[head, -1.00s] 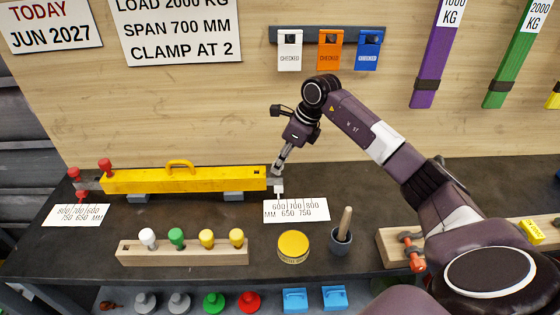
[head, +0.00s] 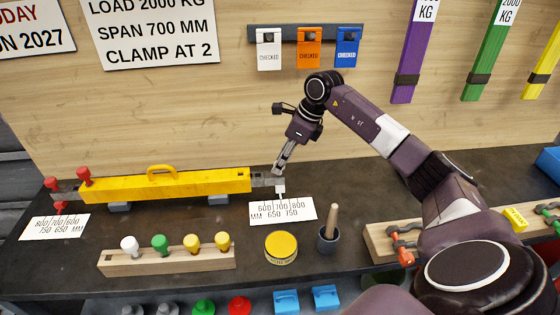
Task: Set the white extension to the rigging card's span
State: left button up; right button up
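The rigging card (head: 150,32) on the back wall reads LOAD 2000 KG, SPAN 700 MM, CLAMP AT 2. A yellow spreader beam (head: 165,187) lies on the bench on grey blocks. The white extension (head: 280,188) sticks out of its right end, with a grey bar section showing. Its white pointer stands over the right scale plate (head: 283,213), at about the 700 mark. My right gripper (head: 278,171) is above the extension's end with its fingers close together and appears shut on it; the exact contact is small. My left gripper is not in view.
The left scale plate (head: 54,227) lies below the beam's red-pinned end. A wooden rack (head: 167,260) with coloured knobs, a yellow tin (head: 281,247) and a dark pot (head: 327,240) stand in front. Hanging tags (head: 309,50) are on the wall.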

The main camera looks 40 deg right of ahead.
jog(key=shift+o, duration=0.7)
jog(key=v, duration=1.2)
jog(key=shift+s+f, duration=0.1)
